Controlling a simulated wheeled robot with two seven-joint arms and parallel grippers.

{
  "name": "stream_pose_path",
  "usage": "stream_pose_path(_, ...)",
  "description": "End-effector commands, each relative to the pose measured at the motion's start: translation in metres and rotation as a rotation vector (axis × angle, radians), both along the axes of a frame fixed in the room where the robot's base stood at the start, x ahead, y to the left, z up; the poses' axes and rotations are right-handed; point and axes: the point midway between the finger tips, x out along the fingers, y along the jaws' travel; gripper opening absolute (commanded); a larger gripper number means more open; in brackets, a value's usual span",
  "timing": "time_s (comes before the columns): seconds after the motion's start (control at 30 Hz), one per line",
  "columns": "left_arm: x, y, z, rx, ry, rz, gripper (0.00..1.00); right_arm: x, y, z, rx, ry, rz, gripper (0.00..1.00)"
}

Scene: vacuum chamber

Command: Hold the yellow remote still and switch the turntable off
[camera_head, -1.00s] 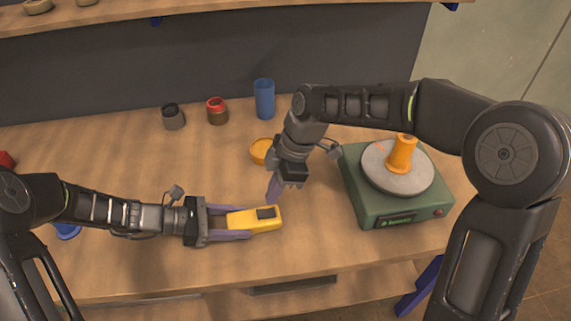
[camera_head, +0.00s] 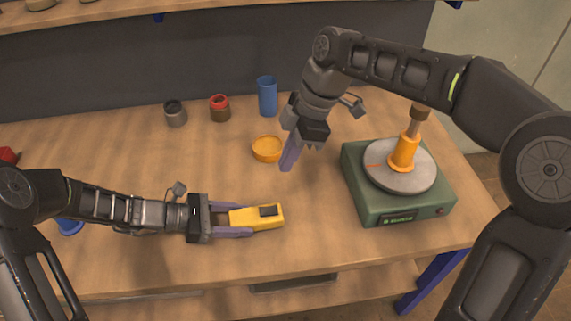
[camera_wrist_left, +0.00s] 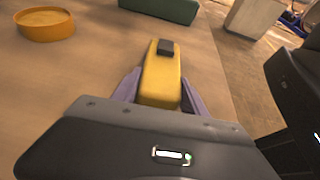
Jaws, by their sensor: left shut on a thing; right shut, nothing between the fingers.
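The yellow remote (camera_head: 245,218) has a dark button block on its far end and lies low over the table. My left gripper (camera_head: 236,219) is shut on its near end, one finger along each side; this also shows in the left wrist view, where the remote (camera_wrist_left: 161,82) sits between the fingers. My right gripper (camera_head: 288,162) is shut and empty, pointing down above the table, up and right of the remote and apart from it. The turntable (camera_head: 401,180) is a green box with a round grey plate at right, carrying an orange spool-shaped piece (camera_head: 405,152) with a brown part on top.
An orange bowl (camera_head: 267,150) stands just left of my right gripper. A blue cup (camera_head: 267,96), a red-topped jar (camera_head: 219,108) and a grey jar (camera_head: 175,113) stand at the back. The table between remote and turntable is clear.

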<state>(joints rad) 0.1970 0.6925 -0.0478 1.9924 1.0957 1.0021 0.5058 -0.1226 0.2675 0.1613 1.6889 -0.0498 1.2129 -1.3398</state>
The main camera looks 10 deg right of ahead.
Motion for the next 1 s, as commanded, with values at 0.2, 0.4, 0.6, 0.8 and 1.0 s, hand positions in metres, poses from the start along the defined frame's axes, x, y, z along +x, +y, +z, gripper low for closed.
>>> stream_pose_path(0.2,-0.001,0.0,-0.001,0.002,0.001,-0.002,0.0,0.0,0.01,0.002,-0.001,0.001,0.002,0.0)
stream_pose_path(0.4,-0.001,0.0,-0.001,0.002,0.001,-0.001,0.0,0.0,0.011,0.001,-0.001,0.001,0.002,0.0)
stream_pose_path(0.6,-0.001,0.0,-0.001,0.002,0.001,-0.001,0.0,0.0,0.014,-0.01,-0.001,0.002,0.002,0.0)
stream_pose_path(0.8,-0.001,0.0,-0.001,0.002,0.001,-0.001,0.0,-0.002,0.025,-0.039,-0.001,0.006,0.003,0.0)
stream_pose_path(1.0,-0.001,0.0,-0.001,0.002,0.001,-0.001,0.0,-0.003,0.039,-0.078,-0.001,0.006,0.004,0.0)
